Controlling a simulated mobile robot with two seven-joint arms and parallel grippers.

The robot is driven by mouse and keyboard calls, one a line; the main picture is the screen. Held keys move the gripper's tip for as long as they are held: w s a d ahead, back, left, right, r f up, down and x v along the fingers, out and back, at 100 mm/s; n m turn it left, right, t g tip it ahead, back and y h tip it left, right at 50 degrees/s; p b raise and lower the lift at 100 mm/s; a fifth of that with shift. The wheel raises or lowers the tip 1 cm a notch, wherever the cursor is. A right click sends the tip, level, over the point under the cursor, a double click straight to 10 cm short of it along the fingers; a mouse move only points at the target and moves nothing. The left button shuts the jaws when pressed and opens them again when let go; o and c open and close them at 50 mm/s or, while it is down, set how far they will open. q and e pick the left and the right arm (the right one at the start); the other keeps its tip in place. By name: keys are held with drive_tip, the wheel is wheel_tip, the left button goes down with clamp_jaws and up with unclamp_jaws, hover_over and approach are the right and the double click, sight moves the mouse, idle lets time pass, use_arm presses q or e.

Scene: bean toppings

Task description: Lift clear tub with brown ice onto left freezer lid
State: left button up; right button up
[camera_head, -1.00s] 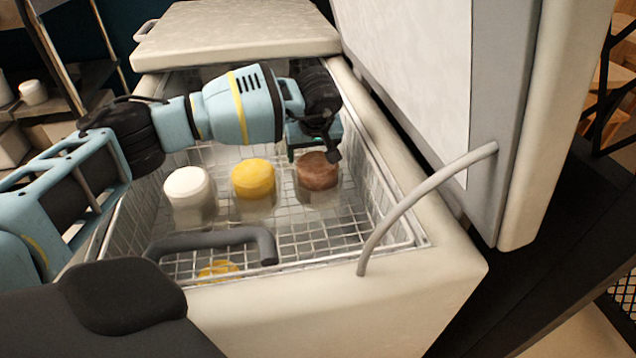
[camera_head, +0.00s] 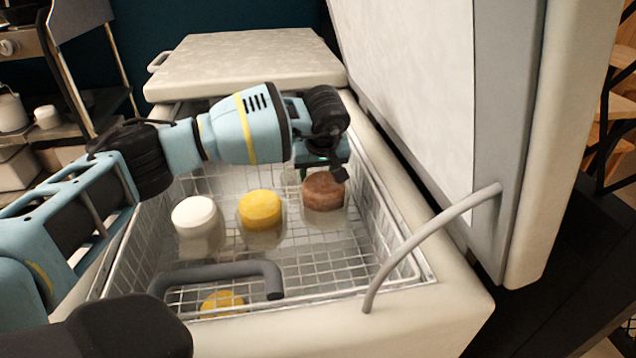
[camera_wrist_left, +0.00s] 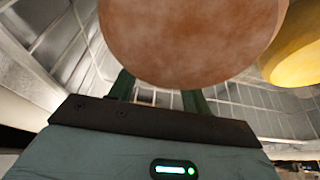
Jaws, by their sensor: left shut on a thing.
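The clear tub with brown ice (camera_head: 323,193) is at the right end of a row of tubs in the freezer basket. Its round brown top fills the upper middle of the left wrist view (camera_wrist_left: 190,35). My left gripper (camera_head: 322,165) is shut on this tub from behind it. Its fingers are mostly hidden by the tub in the wrist view. The tub looks upright; I cannot tell its clearance from the basket floor. The left freezer lid (camera_head: 245,65) lies closed behind the basket, flat and empty on top. My right gripper is not in view.
A white-topped tub (camera_head: 194,213) and a yellow-topped tub (camera_head: 261,210) stand left of the brown one. Another yellow top (camera_head: 222,302) is near the front, below a grey handle (camera_head: 215,275). The raised right lid (camera_head: 420,90) stands close on the right.

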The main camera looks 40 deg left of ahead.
use_arm(q)
wheel_tip(320, 180, up, 7)
drive_tip(key=shift+r+p, duration=0.15)
drive_tip(key=shift+p, duration=0.45)
